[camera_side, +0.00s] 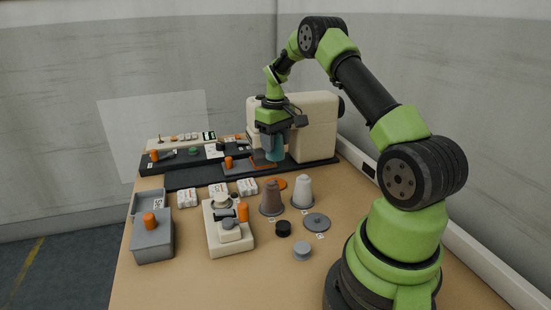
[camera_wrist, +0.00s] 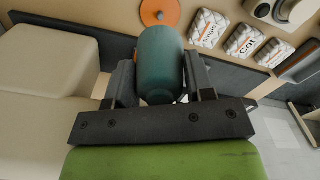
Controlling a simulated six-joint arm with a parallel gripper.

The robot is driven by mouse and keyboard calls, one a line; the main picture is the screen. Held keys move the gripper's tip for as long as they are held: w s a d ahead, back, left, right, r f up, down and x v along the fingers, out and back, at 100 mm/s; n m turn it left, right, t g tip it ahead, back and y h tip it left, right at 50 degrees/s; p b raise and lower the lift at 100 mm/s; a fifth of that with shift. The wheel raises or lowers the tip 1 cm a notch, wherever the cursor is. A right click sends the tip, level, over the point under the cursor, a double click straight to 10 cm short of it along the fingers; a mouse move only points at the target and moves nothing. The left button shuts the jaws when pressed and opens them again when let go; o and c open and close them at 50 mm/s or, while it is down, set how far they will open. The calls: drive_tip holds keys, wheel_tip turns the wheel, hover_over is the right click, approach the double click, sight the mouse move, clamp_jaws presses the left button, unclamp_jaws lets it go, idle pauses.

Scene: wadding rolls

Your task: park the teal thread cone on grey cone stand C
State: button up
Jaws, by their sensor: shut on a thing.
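The teal thread cone (camera_side: 275,152) is between the jaws of my gripper (camera_side: 271,136), in front of the cream machine; it also shows in the wrist view (camera_wrist: 160,62), with a dark finger on each side. My gripper is shut on it. I cannot tell whether its base clears the black bed behind. An empty grey round stand (camera_side: 316,222) with a spindle lies on the table at centre right, a small label beside it. A brown cone (camera_side: 271,197) and a white cone (camera_side: 302,191) stand on grey stands nearby. The stand labels are too small to read.
The cream machine (camera_side: 318,125) stands right beside my gripper. An orange disc (camera_side: 278,183) lies behind the brown cone. A black puck (camera_side: 283,228) and grey puck (camera_side: 302,251) lie in front.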

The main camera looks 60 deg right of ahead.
wheel_tip(320, 180, up, 14)
drive_tip(key=s+a+n, duration=0.2)
drive_tip(key=s+a, duration=0.3)
drive_tip(key=s, duration=0.3)
drive_tip(key=s+a+n, duration=0.2)
drive_tip(key=s+a, duration=0.3)
drive_tip(key=s, duration=0.3)
drive_tip(key=shift+w+d+f, duration=0.1)
drive_tip(key=shift+d+f, duration=0.05)
drive_tip(key=shift+f, duration=10.1)
drive_tip(key=shift+f, duration=0.25)
drive_tip(key=shift+f, duration=0.2)
drive_tip(key=shift+f, duration=0.45)
